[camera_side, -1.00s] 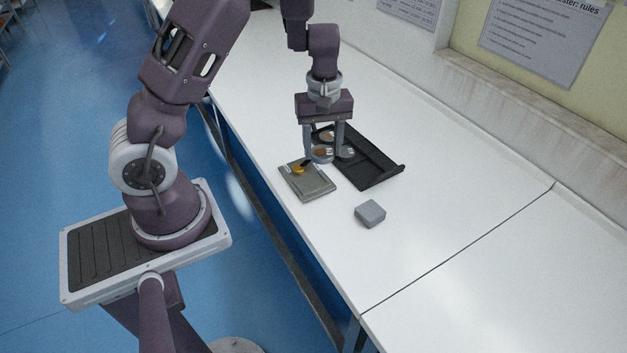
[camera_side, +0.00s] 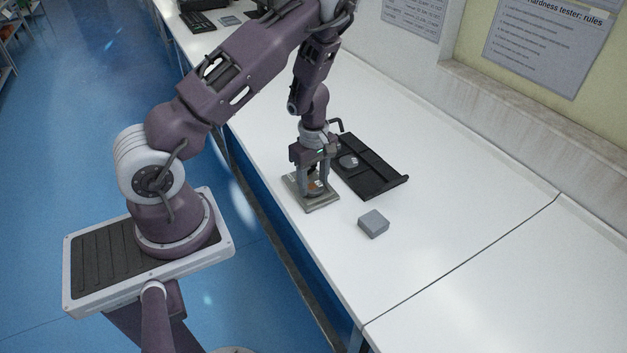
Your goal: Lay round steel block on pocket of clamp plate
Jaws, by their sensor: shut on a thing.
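The clamp plate (camera_side: 326,204), a flat grey-beige slab, lies on the white bench left of the dark tray. My gripper (camera_side: 315,191) points down directly over it, with its fingers close to the plate. It is shut on the round steel block (camera_side: 314,184), which shows only partly between the fingers, with a brownish patch on it. The pocket is hidden behind the gripper and block. I cannot tell whether the block touches the plate.
A black tray (camera_side: 381,181) lies just right of the plate and holds another round disc (camera_side: 348,160). A grey square block (camera_side: 373,223) sits in front of the tray. The bench to the right is clear. A keyboard (camera_side: 198,22) lies at the far end.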

